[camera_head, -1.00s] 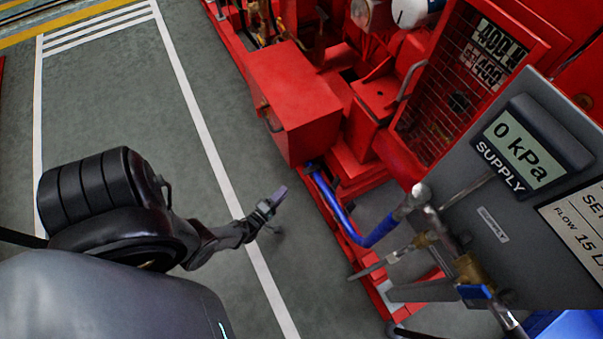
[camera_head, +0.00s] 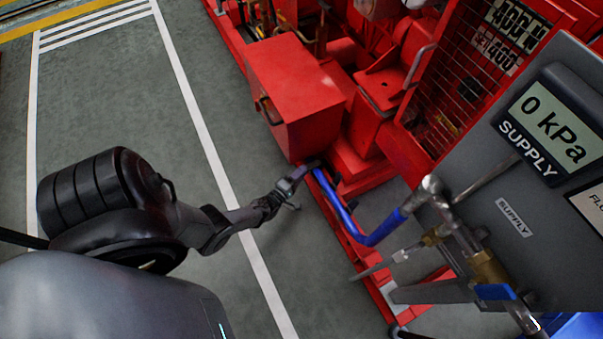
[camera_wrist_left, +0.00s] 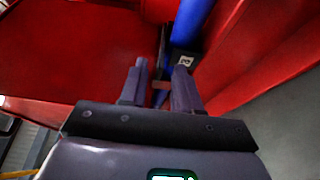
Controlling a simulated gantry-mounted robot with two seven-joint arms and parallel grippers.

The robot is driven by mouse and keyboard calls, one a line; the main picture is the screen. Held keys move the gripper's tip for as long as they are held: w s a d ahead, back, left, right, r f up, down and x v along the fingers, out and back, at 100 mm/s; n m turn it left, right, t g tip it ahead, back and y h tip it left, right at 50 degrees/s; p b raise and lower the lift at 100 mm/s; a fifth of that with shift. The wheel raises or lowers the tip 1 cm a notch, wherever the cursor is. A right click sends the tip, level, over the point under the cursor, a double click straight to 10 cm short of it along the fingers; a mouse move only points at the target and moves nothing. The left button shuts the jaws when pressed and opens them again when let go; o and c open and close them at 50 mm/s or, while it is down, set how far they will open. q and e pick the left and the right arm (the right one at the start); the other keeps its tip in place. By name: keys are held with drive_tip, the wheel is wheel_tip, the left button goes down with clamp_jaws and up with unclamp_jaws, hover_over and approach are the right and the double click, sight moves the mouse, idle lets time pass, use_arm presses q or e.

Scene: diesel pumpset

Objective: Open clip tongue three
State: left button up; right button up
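The blue hose (camera_head: 340,203) runs from low on the red machine toward the supply panel. Its upper end also shows in the wrist view (camera_wrist_left: 190,20), where it meets a dark fitting with a small pale tag (camera_wrist_left: 186,61); the mark on the tag is too small to read surely. My left gripper (camera_head: 305,170) is at the hose's machine end. In the wrist view the left gripper's fingers (camera_wrist_left: 161,72) stand apart, just short of the fitting. A small reddish-brown piece (camera_wrist_left: 160,85) shows between them; I cannot tell whether it is the clip tongue. My right gripper is out of view.
A red box with a handle (camera_head: 290,85) stands just above the gripper. The grey supply panel (camera_head: 520,260), its 0 kPa display (camera_head: 554,125) and brass valve (camera_head: 487,268) stand to the right. The grey floor (camera_head: 120,110) at left is clear.

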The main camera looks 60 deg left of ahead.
use_arm(q)
drive_tip(key=shift+w+a, duration=0.1)
drive_tip(key=shift+w, duration=0.2)
drive_tip(key=shift+c, duration=0.3)
clamp_jaws()
idle(1.0)
